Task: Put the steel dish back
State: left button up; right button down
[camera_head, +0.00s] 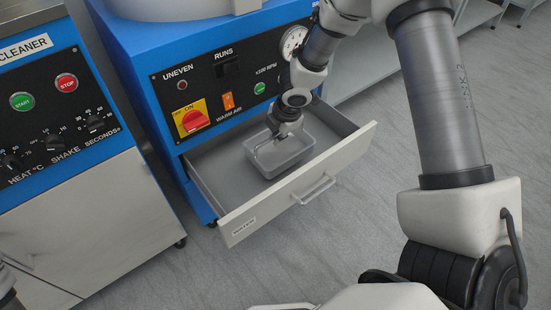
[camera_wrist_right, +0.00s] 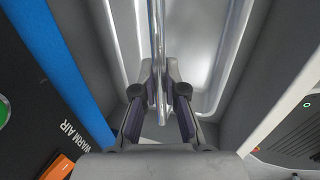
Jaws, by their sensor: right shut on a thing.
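The steel dish (camera_head: 291,158) is a shallow rectangular tray inside the open grey drawer (camera_head: 225,185) of the blue machine. My right gripper (camera_head: 277,137) reaches down from above and is shut on the dish's wall. In the right wrist view, the shiny edge of the dish (camera_wrist_right: 205,45) runs between the two fingers of the gripper (camera_wrist_right: 158,88). I cannot tell whether the dish rests on the drawer floor or hangs just above it. My left gripper is not in view.
The drawer's front panel (camera_head: 262,208) has a handle (camera_head: 316,188) and stands out over the grey floor (camera_head: 330,240). The blue machine's control panel (camera_head: 215,85) rises right behind the drawer. A second machine (camera_head: 60,100) stands at the left.

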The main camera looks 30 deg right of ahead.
aim_at(275, 153)
notch_tip(275, 153, down, 5)
jog(key=b, duration=0.3)
jog(key=shift+r, duration=0.2)
jog(key=shift+f, duration=0.1)
jog(key=c, duration=1.7)
grip_release()
jog(key=shift+f, duration=0.1)
jog(key=o, duration=0.5)
jog(key=shift+c, duration=0.2)
